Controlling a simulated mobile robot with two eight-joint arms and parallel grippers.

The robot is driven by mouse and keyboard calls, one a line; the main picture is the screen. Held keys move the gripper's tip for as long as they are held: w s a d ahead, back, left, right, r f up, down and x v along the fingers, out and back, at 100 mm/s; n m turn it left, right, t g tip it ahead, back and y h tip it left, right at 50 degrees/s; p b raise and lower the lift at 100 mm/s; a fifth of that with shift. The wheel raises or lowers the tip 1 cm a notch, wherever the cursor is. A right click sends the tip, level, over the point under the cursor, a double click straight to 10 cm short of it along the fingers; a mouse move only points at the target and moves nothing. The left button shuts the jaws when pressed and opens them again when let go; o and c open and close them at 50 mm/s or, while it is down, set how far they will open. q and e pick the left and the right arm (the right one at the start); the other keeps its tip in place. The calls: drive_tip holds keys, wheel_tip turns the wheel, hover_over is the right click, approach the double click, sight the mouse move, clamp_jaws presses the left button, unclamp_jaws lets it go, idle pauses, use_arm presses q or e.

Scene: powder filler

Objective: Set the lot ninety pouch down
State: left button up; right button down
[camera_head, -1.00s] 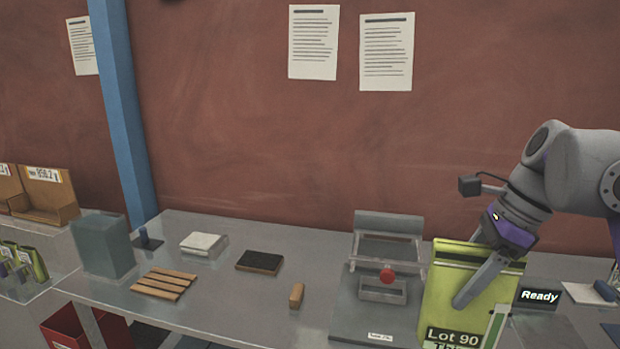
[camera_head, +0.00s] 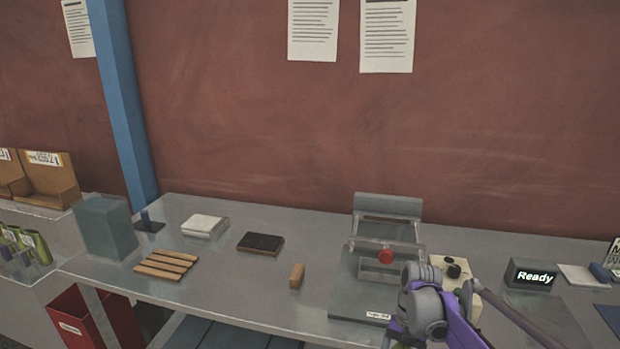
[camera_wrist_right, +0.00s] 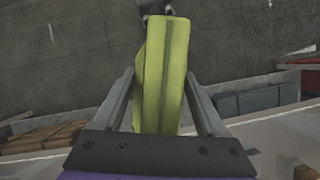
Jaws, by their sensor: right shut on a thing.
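The lot ninety pouch (camera_wrist_right: 166,75) is yellow-green and shows edge-on in the right wrist view. My right gripper (camera_wrist_right: 160,76) is shut on it, with one finger on each side. In the head view my right wrist (camera_head: 430,315) is low at the front right, in front of the bench. The fingers and nearly all of the pouch are out of that view or hidden, and its label cannot be read. My left gripper is not in view.
The bench (camera_head: 250,308) carries a sealer-like device with a red knob (camera_head: 386,257), a "Ready" display (camera_head: 531,275), a slatted wooden rack (camera_head: 165,264) and a dark block (camera_head: 260,243). A red bin (camera_head: 97,318) and a blue slatted surface (camera_head: 225,335) are below.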

drive_tip(key=f+n, duration=0.1)
drive_tip(key=f, duration=0.3)
drive_tip(key=w+a+f+n+h, duration=0.1)
drive_tip(key=f+n, duration=0.1)
drive_tip(key=f, duration=0.2)
drive_tip(key=f+n+h, duration=0.1)
drive_tip(key=f+n, duration=0.1)
drive_tip(key=f, duration=0.1)
drive_tip(key=shift+w+a+f+g, duration=0.2)
drive_tip(key=shift+a+f+g, duration=0.1)
drive_tip(key=shift+f, duration=0.1)
drive_tip(key=shift+f+n, duration=0.4)
drive_tip(key=shift+f, duration=0.15)
drive_tip(key=shift+d, duration=0.15)
